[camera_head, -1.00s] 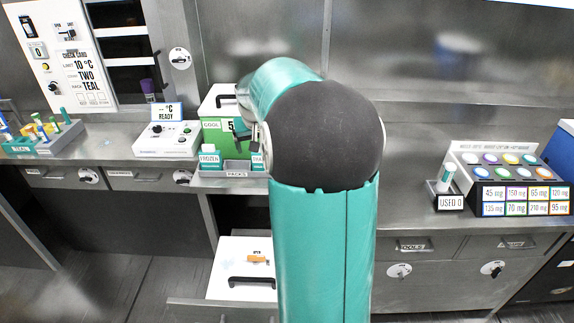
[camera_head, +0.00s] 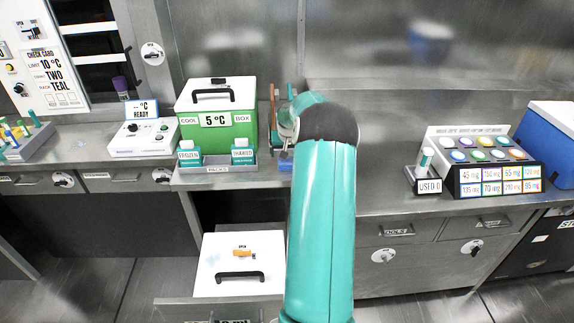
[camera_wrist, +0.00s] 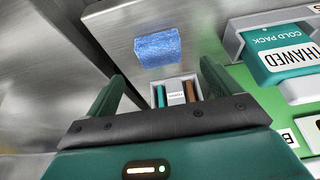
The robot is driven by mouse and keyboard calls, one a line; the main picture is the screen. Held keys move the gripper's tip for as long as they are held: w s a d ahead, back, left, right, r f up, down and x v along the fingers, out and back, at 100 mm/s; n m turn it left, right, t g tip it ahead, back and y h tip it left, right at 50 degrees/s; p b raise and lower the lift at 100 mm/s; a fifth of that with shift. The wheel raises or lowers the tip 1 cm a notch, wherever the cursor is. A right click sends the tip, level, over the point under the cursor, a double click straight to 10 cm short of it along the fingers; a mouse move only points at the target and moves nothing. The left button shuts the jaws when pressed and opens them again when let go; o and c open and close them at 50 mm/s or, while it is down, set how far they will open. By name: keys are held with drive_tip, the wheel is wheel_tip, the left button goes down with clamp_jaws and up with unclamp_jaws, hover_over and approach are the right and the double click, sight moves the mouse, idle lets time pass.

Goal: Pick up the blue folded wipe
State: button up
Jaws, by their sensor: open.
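The blue folded wipe (camera_wrist: 157,47) lies flat on a steel surface in the wrist view, near the top centre. My gripper (camera_wrist: 163,73) is open and empty; its two green fingers point toward the wipe, which shows between and beyond their tips, apart from them. In the head view my gripper is mostly hidden behind my teal arm, above the counter just right of the cool box. A small blue patch (camera_head: 285,165) below it on the counter seems to be the wipe, partly covered by my arm.
The green cool box (camera_head: 216,133) stands left of my gripper, with teal cold packs (camera_head: 189,155) in front. A small holder (camera_wrist: 177,92) with teal and brown items sits close to the wipe.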

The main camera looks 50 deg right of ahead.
sight(287, 161)
drive_tip(key=x, duration=0.6)
drive_tip(key=shift+a+f, duration=0.1)
drive_tip(key=shift+s, duration=0.1)
drive_tip(key=c, duration=1.1)
drive_tip(key=shift+o, duration=0.2)
drive_tip(key=shift+r, duration=0.7)
wheel_tip(287, 161, up, 2)
drive_tip(key=shift+r, duration=0.1)
drive_tip(key=s+a+r, duration=0.2)
drive_tip(key=a+r, duration=0.7)
drive_tip(key=a, duration=0.4)
drive_tip(key=shift+s+a+r, duration=0.25)
drive_tip(key=shift+a, duration=0.15)
